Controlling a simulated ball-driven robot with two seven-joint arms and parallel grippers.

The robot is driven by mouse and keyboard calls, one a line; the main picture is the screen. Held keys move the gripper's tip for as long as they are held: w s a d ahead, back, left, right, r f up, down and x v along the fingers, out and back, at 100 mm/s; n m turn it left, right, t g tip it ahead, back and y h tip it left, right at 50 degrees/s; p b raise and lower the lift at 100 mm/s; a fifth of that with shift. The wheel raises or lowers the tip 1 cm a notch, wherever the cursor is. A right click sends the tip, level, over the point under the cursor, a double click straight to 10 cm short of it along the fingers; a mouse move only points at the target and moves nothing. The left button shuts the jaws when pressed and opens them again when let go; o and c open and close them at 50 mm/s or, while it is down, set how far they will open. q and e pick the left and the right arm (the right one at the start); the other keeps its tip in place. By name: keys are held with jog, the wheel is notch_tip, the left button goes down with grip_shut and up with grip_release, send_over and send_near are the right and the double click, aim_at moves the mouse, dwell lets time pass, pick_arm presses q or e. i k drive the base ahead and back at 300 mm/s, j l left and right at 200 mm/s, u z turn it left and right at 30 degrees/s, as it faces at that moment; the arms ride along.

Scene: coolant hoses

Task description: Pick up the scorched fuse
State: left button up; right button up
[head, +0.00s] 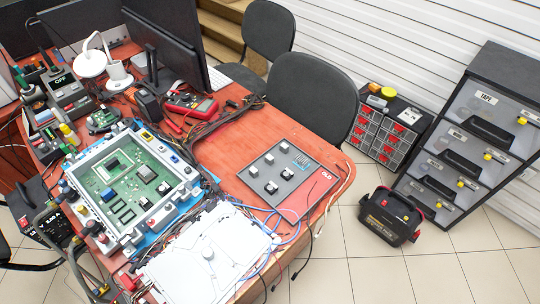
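I cannot single out a scorched fuse at this size. A green circuit board (118,178) sits in a pale frame on the left of the red workbench (232,140), with chips and small parts on it. A grey tray or plate (262,184) lies on the right part of the bench. It carries several small dark-and-white parts (271,187), and a small red marking (327,176) is near its right corner. I cannot tell whether any of these parts is scorched. Neither of my grippers shows in the head view.
A white panel with a round knob (208,254) lies at the bench front, with loose cables around it. A red multimeter (192,104), a soldering station (65,86) and monitors crowd the back. Chairs (312,98) stand behind; a drawer cabinet (470,140) is right.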

aim_at(143, 201)
jog(key=u, duration=1.2)
